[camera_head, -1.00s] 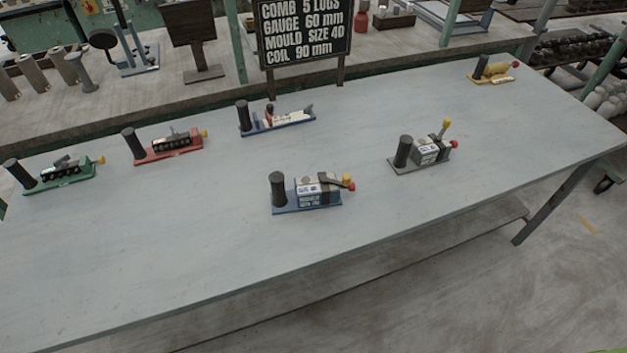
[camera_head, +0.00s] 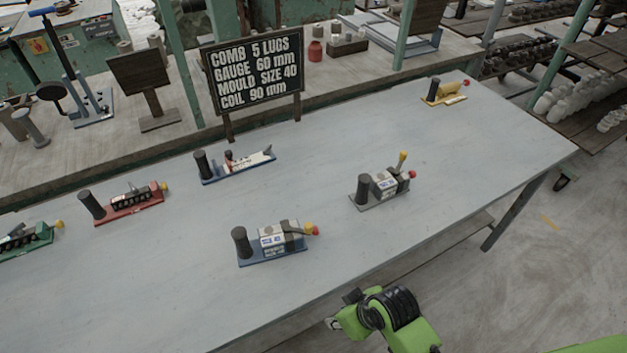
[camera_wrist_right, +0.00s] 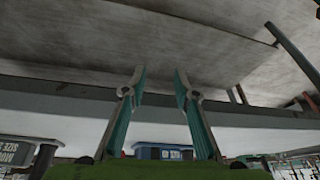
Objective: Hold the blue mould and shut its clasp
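The blue mould (camera_head: 272,257) stands near the front edge of the table, with a black upright post at its left and a pale labelled block on its blue base. Its dark clasp lever lies low over the block, its yellow end beside a red knob at the right; I cannot tell whether it is fully shut. My right gripper (camera_wrist_right: 160,75) is open and empty in the right wrist view. That view looks upside down, with the blue mould (camera_wrist_right: 162,153) beyond the fingers. In the head view my green right arm is in front of the table. My left gripper is out of view.
A grey mould (camera_head: 380,200) with a raised yellow-tipped lever stands to the right. A blue-based comb piece (camera_head: 238,170), a red one (camera_head: 128,208) and a green one (camera_head: 30,244) stand to the left. A yellow one (camera_head: 447,98) is far right. A sign (camera_head: 254,77) stands behind.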

